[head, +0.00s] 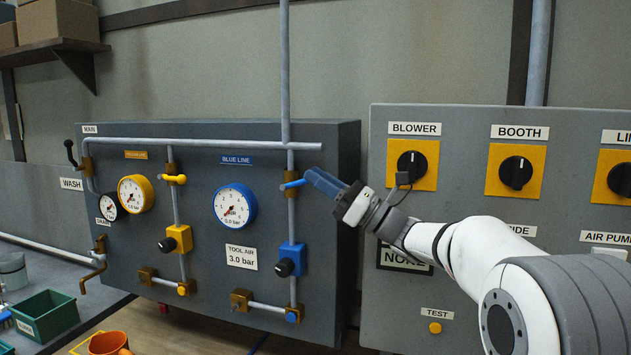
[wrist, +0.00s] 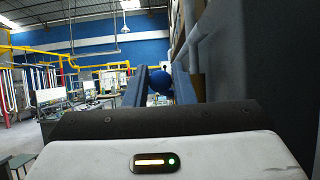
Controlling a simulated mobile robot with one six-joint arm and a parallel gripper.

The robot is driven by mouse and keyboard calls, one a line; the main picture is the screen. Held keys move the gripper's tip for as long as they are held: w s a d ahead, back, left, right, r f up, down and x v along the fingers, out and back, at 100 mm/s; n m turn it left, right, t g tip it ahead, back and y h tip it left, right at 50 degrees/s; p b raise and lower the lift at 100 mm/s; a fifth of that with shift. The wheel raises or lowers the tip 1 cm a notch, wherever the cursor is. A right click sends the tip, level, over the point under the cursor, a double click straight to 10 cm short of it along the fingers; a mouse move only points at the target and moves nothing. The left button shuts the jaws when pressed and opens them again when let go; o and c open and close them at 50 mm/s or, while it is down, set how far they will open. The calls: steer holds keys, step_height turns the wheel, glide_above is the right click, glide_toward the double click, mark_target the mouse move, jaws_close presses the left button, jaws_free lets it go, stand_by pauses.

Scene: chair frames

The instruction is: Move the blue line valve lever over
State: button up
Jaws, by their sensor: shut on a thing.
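The blue line valve lever (head: 292,184) is a short blue handle on the right-hand vertical pipe of the grey panel, below the BLUE LINE label (head: 236,160). It points out to the right, close to level. My gripper (head: 312,179) comes from the right, with its blue fingers at the lever's end, which they partly hide. In the wrist view the lever's round blue end (wrist: 160,82) sits between my two fingers (wrist: 161,88). My gripper is shut on the lever.
A blue-rimmed gauge (head: 234,205) is left of the lever, and a blue regulator (head: 291,259) is below it. A yellow lever (head: 175,179) is on the pipe further left. The grey switch panel (head: 460,190) stands right, behind my arm.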

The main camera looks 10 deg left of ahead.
mark_target(304, 155)
steer(key=shift+a+r, duration=0.2)
steer(key=shift+r, duration=0.35)
steer(key=shift+w+a+r+p, duration=0.1)
steer(key=shift+a+r+p, duration=0.25)
steer(key=shift+r+p, duration=0.35)
steer(key=shift+a+r, duration=0.2)
steer(key=shift+a, duration=0.1)
steer(key=shift+r+p, duration=0.1)
steer(key=shift+p, duration=0.25)
steer(key=shift+w+a+r+p, duration=0.1)
steer(key=shift+a+r+p, duration=0.25)
steer(key=shift+a+r, duration=0.25)
steer(key=shift+a, duration=0.2)
steer(key=shift+a+r, duration=0.1)
